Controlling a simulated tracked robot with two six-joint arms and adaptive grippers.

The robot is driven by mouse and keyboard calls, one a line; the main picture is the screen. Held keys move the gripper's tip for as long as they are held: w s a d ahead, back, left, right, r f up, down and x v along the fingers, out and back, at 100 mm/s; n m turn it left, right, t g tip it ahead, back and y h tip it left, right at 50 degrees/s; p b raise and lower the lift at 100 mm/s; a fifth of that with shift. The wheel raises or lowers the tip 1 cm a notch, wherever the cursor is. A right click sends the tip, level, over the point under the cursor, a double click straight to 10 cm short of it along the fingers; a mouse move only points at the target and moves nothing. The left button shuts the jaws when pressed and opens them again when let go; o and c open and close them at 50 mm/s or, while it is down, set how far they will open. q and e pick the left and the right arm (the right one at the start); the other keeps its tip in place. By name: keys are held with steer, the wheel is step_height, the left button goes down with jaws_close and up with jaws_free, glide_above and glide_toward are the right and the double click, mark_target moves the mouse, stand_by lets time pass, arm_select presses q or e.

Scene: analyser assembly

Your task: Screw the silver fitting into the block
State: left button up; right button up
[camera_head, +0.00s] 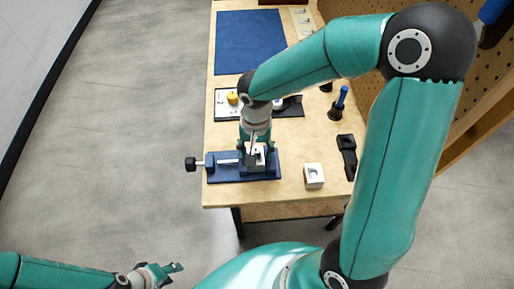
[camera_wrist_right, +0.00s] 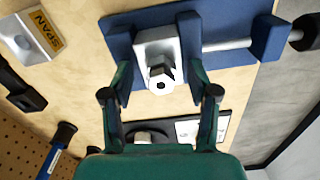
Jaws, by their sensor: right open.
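A light grey block (camera_wrist_right: 146,47) is held in the blue vise (camera_head: 218,175) at the front of the bench. The silver fitting (camera_wrist_right: 161,76), with a hexagonal head and a dark centre hole, sits at the block's face in the right wrist view. How deep it is seated cannot be told. My right gripper (camera_wrist_right: 158,66) is open, one finger on each side of the fitting, with gaps visible. In the head view the right gripper (camera_head: 257,147) is over the vise and partly hides the block. My left gripper (camera_head: 162,273) is at the lower left, away from the bench; its opening is unclear.
A white block with a recess (camera_head: 314,175) stands right of the vise, with a black part (camera_head: 347,157) beside it. A blue-handled tool (camera_head: 340,103) stands further back. A blue mat (camera_head: 250,42) lies at the far end. A pegboard (camera_head: 482,75) borders the right side.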

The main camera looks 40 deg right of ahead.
jaws_close()
steer(key=shift+f+m+b, duration=0.25)
steer(key=shift+m+b, duration=0.45)
steer(key=shift+b, duration=0.2)
steer(key=shift+m+b, duration=0.4)
steer(key=shift+m, duration=0.1)
steer(key=shift+r+m+b, duration=0.1)
steer(key=shift+m+b, duration=0.25)
steer(key=shift+m, duration=0.45)
steer(key=shift+s+r, duration=0.1)
steer(key=shift+m+b, duration=0.75)
steer(key=shift+m, duration=0.35)
